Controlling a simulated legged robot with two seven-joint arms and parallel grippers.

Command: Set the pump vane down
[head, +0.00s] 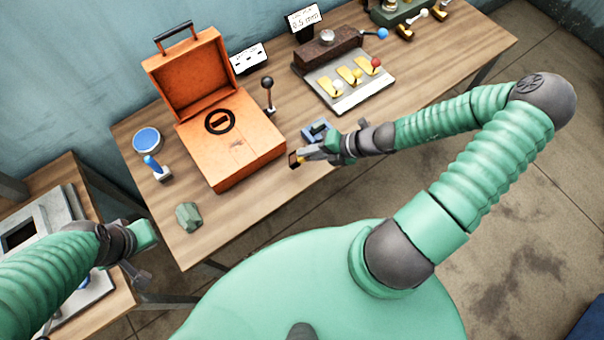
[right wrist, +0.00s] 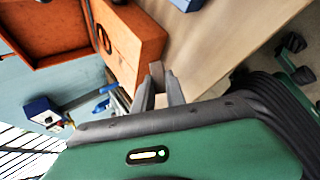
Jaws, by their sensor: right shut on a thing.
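My right gripper (head: 302,157) is shut on the pump vane (head: 294,160), a small dark, brownish flat piece at its fingertips. It is just right of the orange case's front corner, over the wooden table. In the right wrist view, the pump vane (right wrist: 157,74) stands out between the two grey fingers, close to the orange case (right wrist: 132,42). Whether the vane touches the table cannot be told. My left gripper (head: 140,272) is at the lower left, beside the smaller bench; its fingers are too small to read.
The open orange case (head: 232,165) stands on the wooden table (head: 410,75). A blue device (head: 318,131) sits just behind my right gripper. A grey plate with yellow levers (head: 345,97) stands farther back. A green block (head: 189,216) lies at the front left. Bare wood shows along the front edge.

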